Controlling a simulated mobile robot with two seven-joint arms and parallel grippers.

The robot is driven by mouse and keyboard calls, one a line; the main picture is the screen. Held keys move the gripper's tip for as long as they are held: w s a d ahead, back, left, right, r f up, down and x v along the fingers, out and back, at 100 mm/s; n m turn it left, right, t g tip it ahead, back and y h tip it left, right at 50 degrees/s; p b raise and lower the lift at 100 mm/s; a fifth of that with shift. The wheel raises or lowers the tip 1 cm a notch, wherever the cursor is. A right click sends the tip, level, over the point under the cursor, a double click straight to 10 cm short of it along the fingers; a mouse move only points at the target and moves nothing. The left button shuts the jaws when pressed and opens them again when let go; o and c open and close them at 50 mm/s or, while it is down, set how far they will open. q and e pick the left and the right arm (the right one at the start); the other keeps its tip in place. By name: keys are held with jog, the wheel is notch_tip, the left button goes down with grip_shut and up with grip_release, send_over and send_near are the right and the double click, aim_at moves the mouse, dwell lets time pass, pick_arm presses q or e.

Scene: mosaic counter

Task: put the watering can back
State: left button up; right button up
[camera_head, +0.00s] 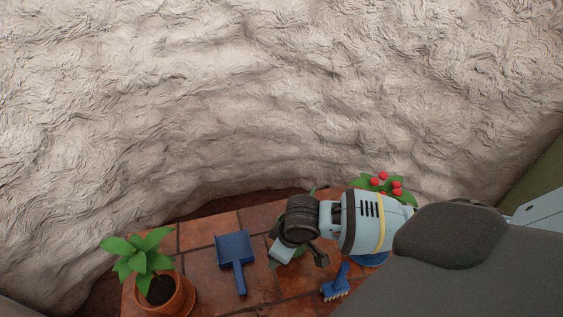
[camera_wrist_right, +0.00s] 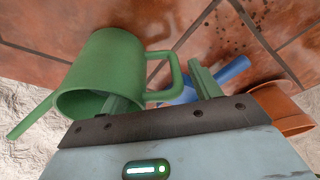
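The green watering can (camera_wrist_right: 100,64) fills the left half of the right wrist view. Its spout points to the lower left and its handle (camera_wrist_right: 177,72) to the right. In the head view my right arm hides nearly all of it; only small green bits show around the gripper. My right gripper (camera_wrist_right: 160,92) has its two fingers well apart, one in front of the can's body and one beyond the handle, so the handle appears between them. I see no finger closed on it. My left gripper is in neither view.
A blue dustpan (camera_head: 234,248) and a blue brush (camera_head: 336,284) lie on the tiled counter (camera_head: 196,236). A potted plant (camera_head: 160,292) stands at the left end. A red-berried plant (camera_head: 368,184) is partly behind my right arm. A rough plaster wall (camera_head: 250,90) closes the back.

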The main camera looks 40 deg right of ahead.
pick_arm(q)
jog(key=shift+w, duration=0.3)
pick_arm(e)
jog(key=shift+o, duration=0.2)
jog(key=shift+r, duration=0.35)
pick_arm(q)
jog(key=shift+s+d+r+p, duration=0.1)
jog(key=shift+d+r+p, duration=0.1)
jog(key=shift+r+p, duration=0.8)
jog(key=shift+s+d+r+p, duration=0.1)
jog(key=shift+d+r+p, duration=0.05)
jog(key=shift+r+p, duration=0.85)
pick_arm(e)
jog(key=v, duration=1.1)
jog(key=shift+s+r, duration=0.15)
jog(key=shift+r, duration=0.1)
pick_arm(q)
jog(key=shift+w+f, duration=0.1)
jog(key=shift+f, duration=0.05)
